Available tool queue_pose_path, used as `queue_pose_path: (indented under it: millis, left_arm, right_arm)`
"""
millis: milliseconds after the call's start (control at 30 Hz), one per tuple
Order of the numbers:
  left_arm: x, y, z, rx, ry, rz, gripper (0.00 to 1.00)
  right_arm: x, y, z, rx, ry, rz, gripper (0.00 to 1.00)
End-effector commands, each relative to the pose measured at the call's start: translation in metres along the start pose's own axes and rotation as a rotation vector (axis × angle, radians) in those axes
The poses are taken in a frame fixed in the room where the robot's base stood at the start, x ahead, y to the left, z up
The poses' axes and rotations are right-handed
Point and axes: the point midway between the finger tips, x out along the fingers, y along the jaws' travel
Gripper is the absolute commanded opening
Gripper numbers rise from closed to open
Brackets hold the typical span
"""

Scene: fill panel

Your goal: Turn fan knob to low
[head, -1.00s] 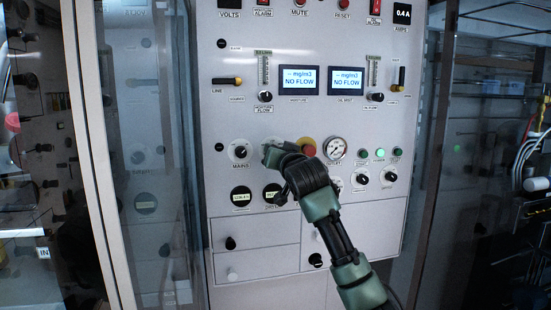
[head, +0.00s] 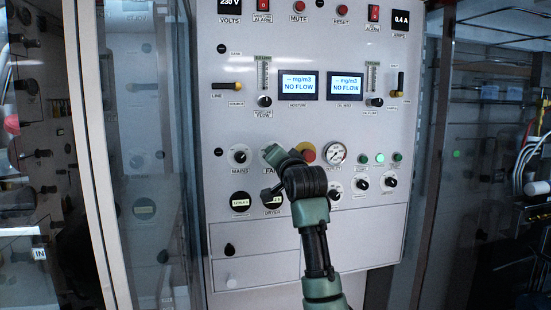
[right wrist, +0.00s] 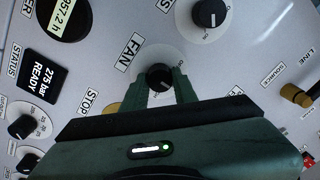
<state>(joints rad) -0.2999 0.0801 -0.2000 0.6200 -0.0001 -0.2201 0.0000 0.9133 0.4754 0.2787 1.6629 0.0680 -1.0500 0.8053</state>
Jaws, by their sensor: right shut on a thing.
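The fan knob (right wrist: 158,77) is a small black knob on a white round dial, beside the FAN label (right wrist: 128,53) in the right wrist view. My right gripper (right wrist: 160,83) is shut on it, one finger on each side. The fingers cover parts of the dial, and I cannot read the knob's setting. In the head view my right gripper (head: 272,156) is at the panel under the screens and hides the knob. My left gripper is not in view.
The mains knob (head: 239,157) sits left of the fan knob. The dryer display (head: 272,199) is below. Glass doors flank the panel.

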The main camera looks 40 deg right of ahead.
Motion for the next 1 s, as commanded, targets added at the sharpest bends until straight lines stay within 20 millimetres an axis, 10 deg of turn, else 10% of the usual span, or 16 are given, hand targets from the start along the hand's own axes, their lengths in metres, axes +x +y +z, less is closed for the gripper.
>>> queue_pose_path:
  millis: [267,300,400,767,1000]
  left_arm:
    - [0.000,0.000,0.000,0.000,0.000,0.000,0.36]
    - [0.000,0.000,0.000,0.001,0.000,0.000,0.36]
    - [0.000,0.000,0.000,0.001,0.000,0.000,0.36]
    - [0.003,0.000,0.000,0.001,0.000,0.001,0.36]
    - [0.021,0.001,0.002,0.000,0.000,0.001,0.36]
  right_arm:
    - [0.000,0.000,-0.001,0.000,0.002,0.000,0.00]
    - [0.000,0.000,-0.001,0.000,0.002,0.000,0.31]
    - [0.000,0.000,-0.001,0.000,0.002,0.000,0.50]
    - [-0.005,0.001,0.000,0.000,0.002,-0.002,0.50]
    - [-0.042,0.002,0.002,0.000,0.004,-0.004,0.50]
